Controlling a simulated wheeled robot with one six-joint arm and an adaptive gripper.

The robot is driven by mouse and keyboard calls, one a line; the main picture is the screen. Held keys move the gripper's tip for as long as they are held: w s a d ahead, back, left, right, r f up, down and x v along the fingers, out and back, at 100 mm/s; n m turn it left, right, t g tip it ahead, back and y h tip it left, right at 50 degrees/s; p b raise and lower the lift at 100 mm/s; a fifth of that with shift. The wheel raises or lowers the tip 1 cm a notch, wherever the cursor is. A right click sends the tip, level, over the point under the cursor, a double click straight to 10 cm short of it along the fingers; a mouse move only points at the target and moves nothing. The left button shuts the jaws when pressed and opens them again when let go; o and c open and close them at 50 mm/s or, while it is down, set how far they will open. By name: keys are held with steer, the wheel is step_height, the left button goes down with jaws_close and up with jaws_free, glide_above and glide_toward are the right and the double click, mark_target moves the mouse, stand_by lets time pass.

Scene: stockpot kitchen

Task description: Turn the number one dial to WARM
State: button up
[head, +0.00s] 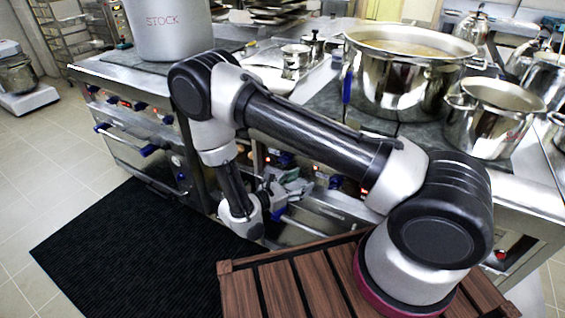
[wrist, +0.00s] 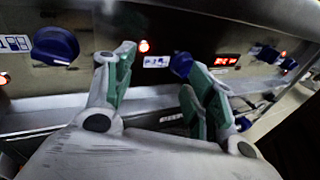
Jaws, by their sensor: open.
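The stove's front panel (wrist: 190,45) fills the upper wrist view and carries several blue dials. One large blue dial (wrist: 55,46) is at the left, outside my left finger. A second blue dial (wrist: 181,64) is just beyond the tip of my right finger, partly hidden by it. I cannot read which dial is number one or where WARM is. My gripper (wrist: 158,62) is open, with green-lined fingers spread and nothing between them. In the head view my gripper (head: 288,188) is low at the stove front, partly covering the panel.
More blue dials (wrist: 268,53) and a red display (wrist: 226,61) lie to the right. Stockpots (head: 405,75) stand on top. A slatted wooden platform (head: 275,285) is below my arm; a black mat (head: 130,250) covers the floor.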

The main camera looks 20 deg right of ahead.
step_height(320, 180, down, 2)
steer(key=w+a+n+t+y, duration=0.1)
steer(key=w+a+n+t, duration=0.1)
steer(key=w+a+t, duration=0.1)
steer(key=t+y, duration=0.2)
steer(key=t, duration=0.2)
glide_toward(282, 162)
steer(key=x, duration=1)
steer(key=shift+w+d+f, duration=0.15)
steer(key=shift+w, duration=0.15)
steer(key=c, duration=1)
